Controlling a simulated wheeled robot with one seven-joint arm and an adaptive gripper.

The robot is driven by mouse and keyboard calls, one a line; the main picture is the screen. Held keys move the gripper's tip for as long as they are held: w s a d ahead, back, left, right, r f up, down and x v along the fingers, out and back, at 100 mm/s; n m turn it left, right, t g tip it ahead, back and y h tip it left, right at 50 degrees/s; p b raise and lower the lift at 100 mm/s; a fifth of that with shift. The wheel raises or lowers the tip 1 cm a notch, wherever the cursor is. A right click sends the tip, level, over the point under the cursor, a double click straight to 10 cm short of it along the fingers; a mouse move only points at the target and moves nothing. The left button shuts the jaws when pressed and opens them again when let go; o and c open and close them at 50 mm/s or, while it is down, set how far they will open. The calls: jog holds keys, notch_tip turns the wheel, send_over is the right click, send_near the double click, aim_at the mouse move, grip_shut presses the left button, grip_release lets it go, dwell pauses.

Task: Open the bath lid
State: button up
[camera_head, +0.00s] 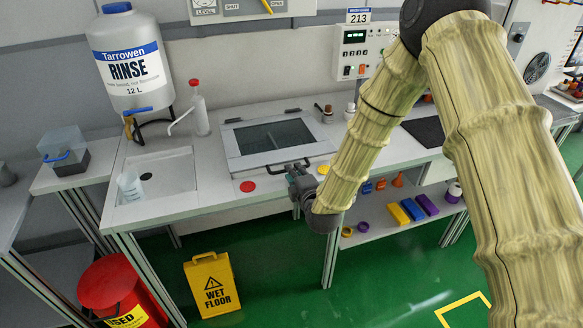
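The bath lid (268,138) is a light frame around a dark window, set in the bench top. It lies flat and looks closed, with two dark hinge-like parts along its back edge. My gripper (293,167) is at the lid's front edge, right of its middle, where a dark handle (304,161) partly shows. The gripper is small in view and partly blocked by my own wrist. I cannot tell whether its fingers are open or around the handle.
A red disc (248,186) and a yellow disc lie by the lid's front edge. A sink (160,175) with a clear cup (130,185) and a rinse tank (130,62) stand left. A yellow wet-floor sign (212,285) and red bin (122,290) stand below.

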jog(key=shift+x, duration=1.5)
grip_shut()
